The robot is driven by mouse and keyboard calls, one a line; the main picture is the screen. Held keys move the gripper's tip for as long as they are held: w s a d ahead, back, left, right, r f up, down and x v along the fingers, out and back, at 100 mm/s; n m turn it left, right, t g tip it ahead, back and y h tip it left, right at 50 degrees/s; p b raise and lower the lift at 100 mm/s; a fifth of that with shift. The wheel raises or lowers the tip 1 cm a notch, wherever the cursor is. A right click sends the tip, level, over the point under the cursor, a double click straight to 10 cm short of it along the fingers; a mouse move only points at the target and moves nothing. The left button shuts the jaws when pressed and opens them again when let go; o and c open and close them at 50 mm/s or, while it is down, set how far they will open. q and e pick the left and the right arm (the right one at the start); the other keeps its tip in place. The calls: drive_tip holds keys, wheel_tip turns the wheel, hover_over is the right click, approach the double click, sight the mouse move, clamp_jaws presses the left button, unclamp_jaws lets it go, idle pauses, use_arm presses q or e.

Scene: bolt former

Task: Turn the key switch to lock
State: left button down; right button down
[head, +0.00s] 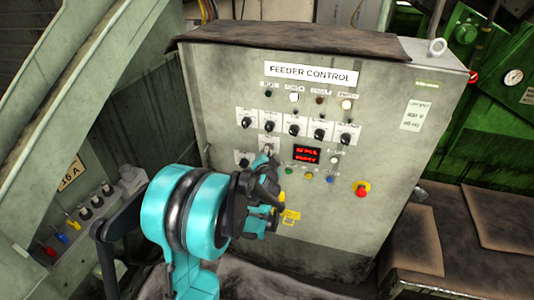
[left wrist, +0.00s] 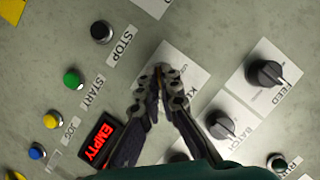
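The feeder control cabinet (head: 375,120) carries the key switch (head: 267,148) on a white plate, left of the red display. My left gripper (head: 266,160) is at the switch, and its fingers cover part of it. In the left wrist view, the two fingers of the left gripper (left wrist: 158,76) converge over the white plate (left wrist: 192,72), their tips close together around the small key, which is mostly hidden between them. The key's exact angle cannot be read. My right gripper is not in view.
Black knobs (left wrist: 266,74) sit right of the fingers in the left wrist view; the red display (left wrist: 103,142) and several coloured buttons are on the left. A red emergency stop (head: 361,190) is at the cabinet's lower right. Green machinery (head: 485,120) stands beyond.

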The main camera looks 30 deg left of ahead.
use_arm(q)
drive_tip(key=shift+s+a+n+t+h+b, duration=0.1)
drive_tip(key=shift+a+n+t+h+b, duration=0.15)
drive_tip(key=shift+n+h, duration=1.4)
drive_tip(key=shift+w+a+n+t+h+b, duration=0.1)
drive_tip(key=shift+n+t+h+b, duration=0.2)
drive_tip(key=shift+n+h, duration=1.35)
drive_tip(key=shift+s+a+n+t+h+b, duration=0.1)
drive_tip(key=shift+n+t+h, duration=0.45)
drive_tip(key=shift+n, duration=2.05)
drive_tip(key=c, duration=1.8)
unclamp_jaws()
drive_tip(key=shift+o, duration=0.2)
drive_tip(key=v, duration=1.1)
drive_tip(key=shift+s+r, duration=0.2)
drive_tip(key=shift+s, duration=0.15)
